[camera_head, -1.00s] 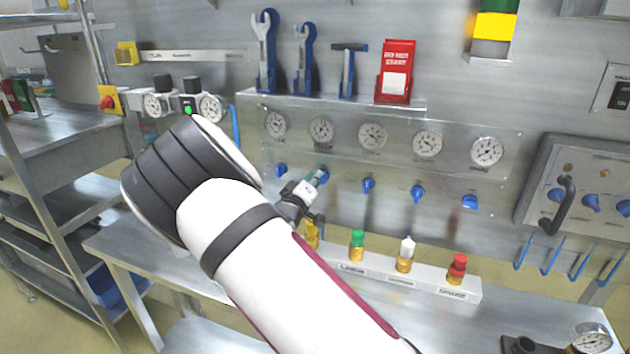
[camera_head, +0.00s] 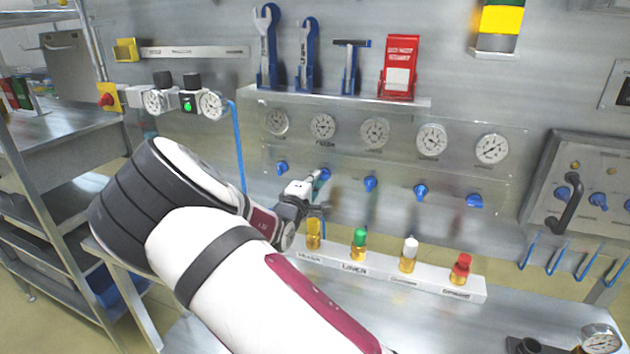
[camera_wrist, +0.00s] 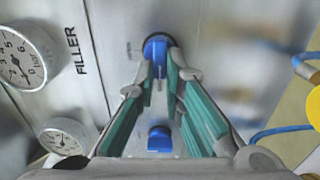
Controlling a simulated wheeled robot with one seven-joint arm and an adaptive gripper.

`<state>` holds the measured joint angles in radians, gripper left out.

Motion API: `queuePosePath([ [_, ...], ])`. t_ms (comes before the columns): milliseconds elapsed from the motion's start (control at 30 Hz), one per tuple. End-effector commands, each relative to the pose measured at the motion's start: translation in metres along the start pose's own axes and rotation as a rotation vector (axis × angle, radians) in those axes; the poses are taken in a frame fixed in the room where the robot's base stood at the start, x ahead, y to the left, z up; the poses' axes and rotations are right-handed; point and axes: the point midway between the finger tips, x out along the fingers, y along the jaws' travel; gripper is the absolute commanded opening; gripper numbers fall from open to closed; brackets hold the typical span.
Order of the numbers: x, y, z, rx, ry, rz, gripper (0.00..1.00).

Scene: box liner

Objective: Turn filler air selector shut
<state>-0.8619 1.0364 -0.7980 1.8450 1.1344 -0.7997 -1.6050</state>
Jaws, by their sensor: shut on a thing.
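The filler air selector is a small blue knob (camera_head: 325,174) under the second gauge from the left on the steel wall panel. In the wrist view the knob (camera_wrist: 155,47) stands at the tips of my gripper (camera_wrist: 162,75), beside a gauge marked FILLER (camera_wrist: 22,58). My gripper (camera_head: 317,180) is shut on the knob, its teal-padded fingers on either side of the raised blue grip, which looks roughly lengthwise in the wrist view. The fingers partly cover the knob in the head view. Its exact setting is hard to read.
Similar blue knobs stand close by, one to the left (camera_head: 281,168) and others to the right (camera_head: 370,183). Below is a white rack (camera_head: 385,272) with yellow, green, white and red-topped fittings. A blue hose (camera_head: 238,150) hangs at the left. Tools hang above the gauges.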

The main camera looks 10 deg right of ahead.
Motion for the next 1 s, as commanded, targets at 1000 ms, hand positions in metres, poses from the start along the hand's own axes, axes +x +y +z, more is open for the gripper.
queuePosePath([
  [1000,-0.0055,-0.0006,-0.0008,-0.017,0.001,-0.002,0.30],
])
